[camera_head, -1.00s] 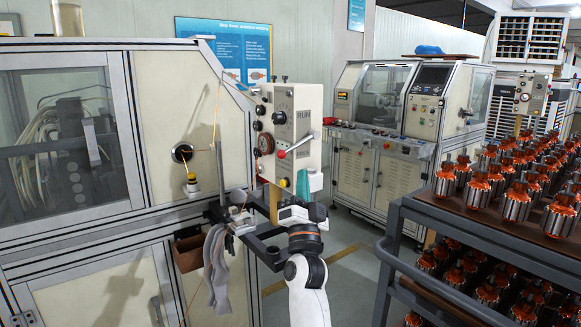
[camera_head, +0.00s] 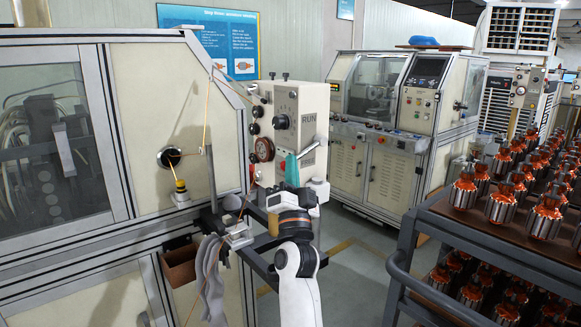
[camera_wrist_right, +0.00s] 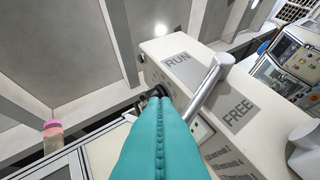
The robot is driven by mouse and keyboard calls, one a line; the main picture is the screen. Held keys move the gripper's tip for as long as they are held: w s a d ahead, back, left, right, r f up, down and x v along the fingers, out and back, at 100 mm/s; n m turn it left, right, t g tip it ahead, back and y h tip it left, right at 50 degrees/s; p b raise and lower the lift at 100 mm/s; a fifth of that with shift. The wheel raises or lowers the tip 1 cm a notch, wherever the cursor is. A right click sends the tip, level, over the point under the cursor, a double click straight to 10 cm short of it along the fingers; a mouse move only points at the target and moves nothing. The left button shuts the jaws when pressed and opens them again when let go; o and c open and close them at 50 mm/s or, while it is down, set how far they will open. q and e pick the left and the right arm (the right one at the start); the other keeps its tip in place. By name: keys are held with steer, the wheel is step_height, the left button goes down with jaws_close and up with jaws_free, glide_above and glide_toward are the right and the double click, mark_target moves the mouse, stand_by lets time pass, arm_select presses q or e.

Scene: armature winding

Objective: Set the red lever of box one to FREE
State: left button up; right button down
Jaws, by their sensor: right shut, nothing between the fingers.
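Box one (camera_head: 312,100) is a cream control box with a dial and a RUN label on its face. Its lever shows as a silver bar (camera_head: 309,148); its red part is hidden behind my right gripper. My right gripper (camera_head: 291,157), with teal fingers, is shut and empty in front of the box's lower face. In the right wrist view the teal fingers (camera_wrist_right: 157,100) are close beside the silver lever (camera_wrist_right: 208,85), which lies between the RUN label (camera_wrist_right: 177,58) and the FREE label (camera_wrist_right: 238,112). I cannot tell if they touch. My left gripper is out of view.
A cream machine cabinet (camera_head: 150,110) stands at left, with a brown bin (camera_head: 180,265) and grey cloth strips (camera_head: 208,275). A rack (camera_head: 425,225) of copper-wound armatures is at right. Another machine (camera_head: 380,180) stands behind; some floor between is clear.

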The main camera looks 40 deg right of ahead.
arm_select(q)
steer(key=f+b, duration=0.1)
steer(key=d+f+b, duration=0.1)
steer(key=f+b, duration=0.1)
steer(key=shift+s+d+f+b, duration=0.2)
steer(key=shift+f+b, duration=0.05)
steer(key=shift+b, duration=0.05)
arm_select(e)
steer(key=shift+s+d+f+n+t+y, duration=0.1)
steer(key=shift+d+f+n+t+y, duration=0.75)
steer(key=shift+f+n, duration=0.35)
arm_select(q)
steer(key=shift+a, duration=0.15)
